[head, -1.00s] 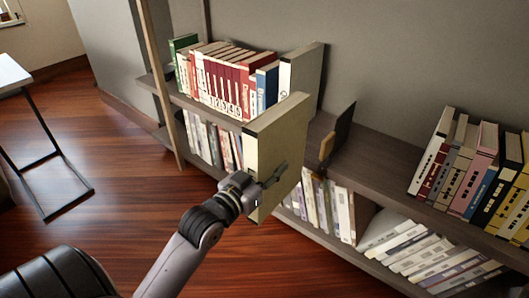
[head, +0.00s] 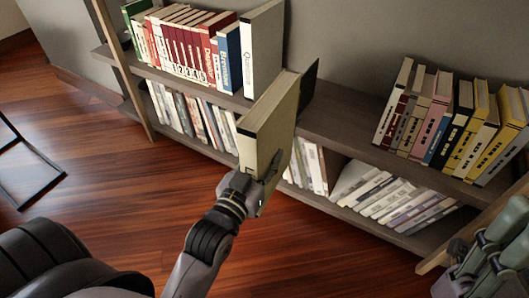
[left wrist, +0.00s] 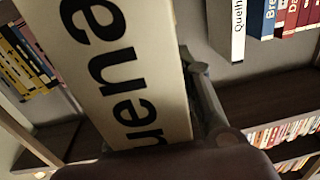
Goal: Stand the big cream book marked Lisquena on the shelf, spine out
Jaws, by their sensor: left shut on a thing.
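The big cream book (head: 284,125) is held upright but slightly tilted in front of the shelf in the head view. My left gripper (head: 262,178) is shut on its lower part. In the left wrist view the book's spine (left wrist: 130,75) fills the middle, with the dark letters "uena" showing; the rest of the name is out of view. One finger shows along its right side. The shelf's upper board (head: 335,125) has a bare stretch behind and right of the book. My right gripper (head: 490,255) is at the lower right edge, partly cut off; its jaw state is unclear.
A row of red and blue books (head: 190,45) ends at a tall white book (head: 262,50) on the upper board's left. A dark bookend (head: 308,85) stands partly behind the held book. Several pink, black and yellow books (head: 440,115) stand at right. The lower shelf holds pale books (head: 385,195).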

